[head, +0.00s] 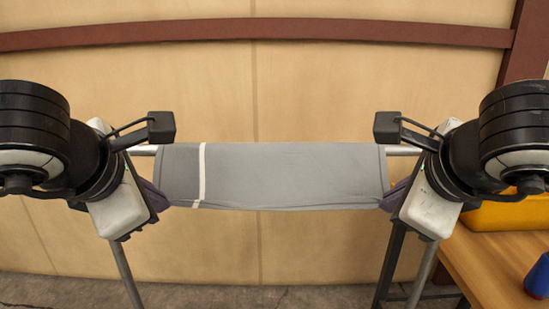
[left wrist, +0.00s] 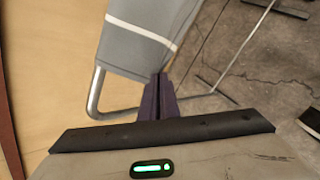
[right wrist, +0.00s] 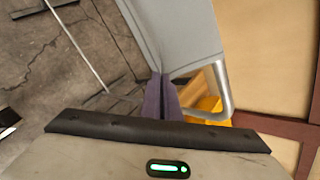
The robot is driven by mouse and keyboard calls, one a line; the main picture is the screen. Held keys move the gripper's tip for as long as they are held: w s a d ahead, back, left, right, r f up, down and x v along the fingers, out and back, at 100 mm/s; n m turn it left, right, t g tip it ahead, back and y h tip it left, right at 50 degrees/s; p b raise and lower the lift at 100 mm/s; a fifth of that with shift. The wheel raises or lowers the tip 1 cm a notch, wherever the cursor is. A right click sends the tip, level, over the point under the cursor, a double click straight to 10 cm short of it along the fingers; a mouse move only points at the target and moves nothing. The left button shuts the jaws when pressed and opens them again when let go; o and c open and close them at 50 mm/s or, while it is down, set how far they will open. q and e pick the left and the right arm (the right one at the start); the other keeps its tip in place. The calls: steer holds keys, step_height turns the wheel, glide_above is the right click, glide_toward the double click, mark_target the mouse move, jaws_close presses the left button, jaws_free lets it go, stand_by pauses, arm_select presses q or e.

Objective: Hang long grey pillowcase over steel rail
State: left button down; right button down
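The grey pillowcase (head: 290,175) has a white stripe near its left end and a darker band beyond it. It lies across the steel rail (head: 403,150), whose bare ends show on both sides, and its near part spreads toward me. My left gripper (head: 165,205) is at the near left corner, its purple fingers closed on the cloth edge in the left wrist view (left wrist: 160,76). My right gripper (head: 385,207) is at the near right corner, fingers closed on the cloth in the right wrist view (right wrist: 160,76). The cloth's far side is hidden.
A wooden table (head: 490,255) stands at the right with a yellow bin (head: 510,215) and a blue and red object (head: 540,277). The rail's legs (head: 127,275) reach toward the floor. A tan wall with a brown beam (head: 250,29) is behind. The cracked floor below is mostly clear.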

arm_select(q)
steer(key=c, duration=1.8)
jaws_free()
arm_select(e)
steer(key=c, duration=1.8)
jaws_free()
arm_select(q)
steer(key=shift+o, duration=0.2)
arm_select(e)
steer(key=shift+o, duration=0.2)
arm_select(q)
steer(key=shift+s, duration=0.15)
arm_select(e)
steer(key=shift+s, duration=0.15)
